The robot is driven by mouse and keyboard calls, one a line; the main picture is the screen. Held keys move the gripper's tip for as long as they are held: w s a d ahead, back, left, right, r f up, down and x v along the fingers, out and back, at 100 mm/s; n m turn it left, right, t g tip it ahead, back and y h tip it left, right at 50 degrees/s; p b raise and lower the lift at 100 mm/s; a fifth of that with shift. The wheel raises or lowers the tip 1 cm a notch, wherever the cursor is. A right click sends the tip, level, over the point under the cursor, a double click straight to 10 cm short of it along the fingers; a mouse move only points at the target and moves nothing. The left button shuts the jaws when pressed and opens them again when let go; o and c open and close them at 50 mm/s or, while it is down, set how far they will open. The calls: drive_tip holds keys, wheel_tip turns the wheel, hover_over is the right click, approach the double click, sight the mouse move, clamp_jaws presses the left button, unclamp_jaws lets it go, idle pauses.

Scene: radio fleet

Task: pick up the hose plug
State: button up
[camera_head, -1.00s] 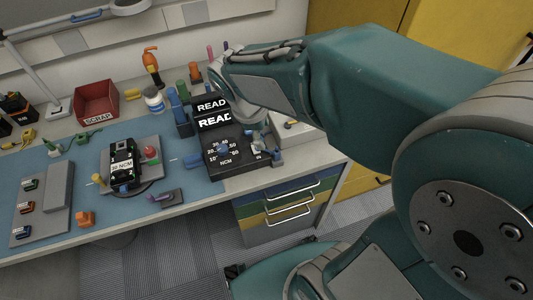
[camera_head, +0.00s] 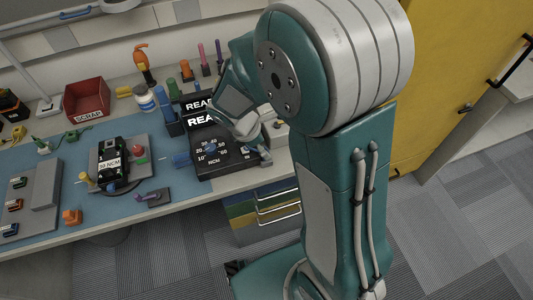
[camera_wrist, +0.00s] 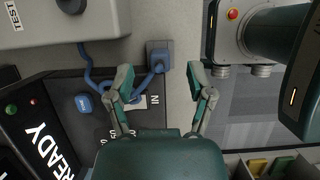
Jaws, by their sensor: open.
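The hose plug (camera_wrist: 159,61) is a small blue piece on a dark square holder in the wrist view, with a blue hose curving from it to the left. My gripper (camera_wrist: 160,74) is open, with one green-tipped finger on each side of the plug as seen in this view. I cannot tell how far above the plug the fingertips are. In the head view my gripper (camera_head: 259,151) is over the right end of the bench, beside the black tester (camera_head: 219,165); my arm hides much of that corner, and the plug cannot be made out there.
The black tester with its lit READY sign (camera_wrist: 46,150) is at lower left in the wrist view. A grey TEST box (camera_wrist: 60,22) stands above it. A red SCRAP bin (camera_head: 87,99), a white jar (camera_head: 144,97) and a black fixture (camera_head: 112,162) are farther left on the bench.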

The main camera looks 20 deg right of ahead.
drive_tip(key=x, duration=0.3)
drive_tip(key=shift+a+f, duration=0.25)
drive_tip(key=shift+a, duration=0.05)
drive_tip(key=shift+d, duration=0.15)
drive_tip(key=c, duration=0.9)
drive_tip(key=shift+w+r, duration=0.1)
drive_tip(key=shift+r, duration=0.5)
drive_tip(key=s+a+r, duration=0.7)
drive_tip(key=a+r, duration=0.5)
drive_tip(key=shift+a, duration=0.15)
drive_tip(key=shift+r, duration=1.45)
